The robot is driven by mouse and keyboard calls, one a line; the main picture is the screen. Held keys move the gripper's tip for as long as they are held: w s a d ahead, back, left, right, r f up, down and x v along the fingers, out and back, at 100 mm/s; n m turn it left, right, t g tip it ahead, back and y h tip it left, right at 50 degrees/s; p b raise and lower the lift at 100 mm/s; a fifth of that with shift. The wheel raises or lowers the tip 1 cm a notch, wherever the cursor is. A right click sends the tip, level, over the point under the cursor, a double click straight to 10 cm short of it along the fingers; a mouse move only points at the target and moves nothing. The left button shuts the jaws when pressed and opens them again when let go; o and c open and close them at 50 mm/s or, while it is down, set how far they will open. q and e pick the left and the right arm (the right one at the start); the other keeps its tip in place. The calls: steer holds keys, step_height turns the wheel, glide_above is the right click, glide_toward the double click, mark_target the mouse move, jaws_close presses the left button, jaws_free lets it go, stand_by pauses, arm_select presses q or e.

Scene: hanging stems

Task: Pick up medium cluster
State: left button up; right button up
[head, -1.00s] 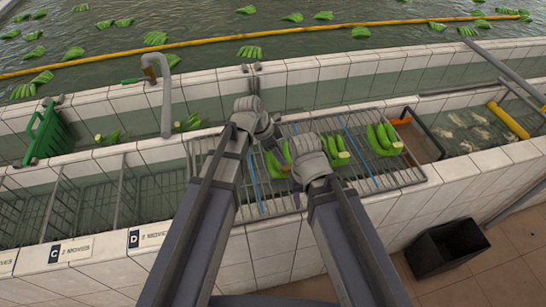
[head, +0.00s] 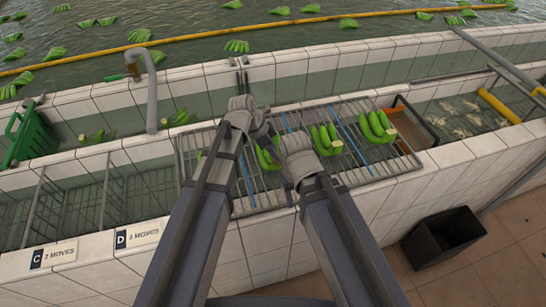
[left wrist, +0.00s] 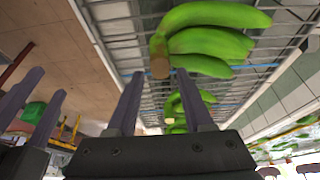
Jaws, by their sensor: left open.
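Three green banana clusters lie on the wire rack (head: 345,170). The left one (head: 266,158) is partly hidden behind my grippers, the middle one (head: 324,140) is clear, and the right one (head: 378,128) looks large. I cannot tell surely which is medium. In the left wrist view a large cluster (left wrist: 210,40) with a cut stem lies beyond my left fingertips, and smaller green bananas (left wrist: 178,108) show between the fingers. My left gripper (left wrist: 158,88) is open and empty. My right gripper (left wrist: 38,90) has its fingers apart, with nothing seen between them; its body (head: 302,160) covers part of the rack.
An orange-brown tray (head: 412,128) adjoins the rack's right end. Wire-divided bays with signs C (head: 52,258) and D (head: 140,235) lie left. A black bin (head: 443,240) stands on the floor. A bent pipe (head: 150,85) rises behind the trough. More clusters float in the water behind.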

arm_select(q)
steer(key=b+x, duration=0.2)
steer(key=x, duration=0.1)
steer(key=shift+a+f, duration=0.1)
arm_select(e)
step_height(320, 180, down, 3)
steer(key=shift+r, duration=0.15)
arm_select(q)
steer(key=shift+c, duration=0.3)
jaws_close()
